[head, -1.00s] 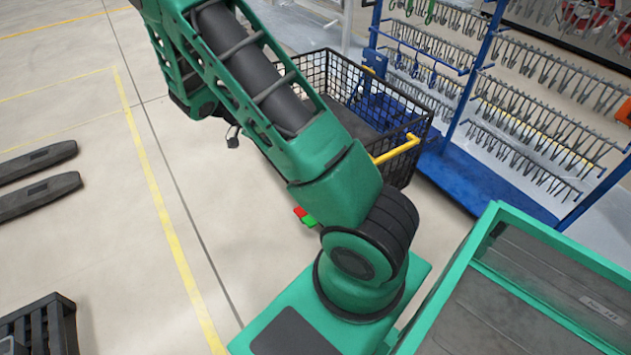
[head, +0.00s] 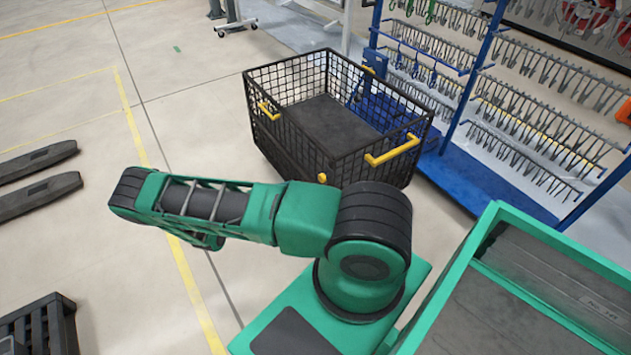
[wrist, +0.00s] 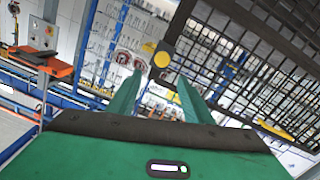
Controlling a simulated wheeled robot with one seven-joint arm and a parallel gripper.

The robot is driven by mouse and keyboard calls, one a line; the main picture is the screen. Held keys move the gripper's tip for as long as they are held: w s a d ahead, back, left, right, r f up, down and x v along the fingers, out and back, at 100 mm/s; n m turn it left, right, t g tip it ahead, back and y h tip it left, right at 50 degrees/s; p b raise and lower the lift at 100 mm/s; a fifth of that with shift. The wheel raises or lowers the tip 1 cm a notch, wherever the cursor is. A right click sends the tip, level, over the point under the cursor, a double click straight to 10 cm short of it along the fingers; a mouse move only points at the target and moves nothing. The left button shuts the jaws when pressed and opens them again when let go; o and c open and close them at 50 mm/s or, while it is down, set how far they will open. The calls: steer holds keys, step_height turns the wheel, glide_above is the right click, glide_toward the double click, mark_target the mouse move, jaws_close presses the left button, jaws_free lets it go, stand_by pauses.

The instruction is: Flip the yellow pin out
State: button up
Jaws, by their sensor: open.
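The yellow pin (head: 322,178) shows as a small round yellow knob at the cart's near lower corner in the head view, just above my arm. In the wrist view the yellow pin (wrist: 161,59) is a round disc ahead of my gripper (wrist: 160,76). It appears between and slightly above the two green fingertips. The fingers are apart with nothing held between them. I cannot tell the exact distance to the pin. In the head view my gripper is not clearly seen.
The black mesh cart (head: 300,150) has yellow handles (head: 393,150) and stands beside a blue rack (head: 480,190) with rows of hooks. Its mesh fills the upper right of the wrist view. Floor to the left is mostly open, with dark forks (head: 40,195) at the far left.

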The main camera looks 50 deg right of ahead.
mark_target(320, 178)
steer(key=x, duration=0.7)
steer(key=f+x, duration=0.1)
steer(key=x, duration=0.3)
steer(key=shift+w, duration=0.1)
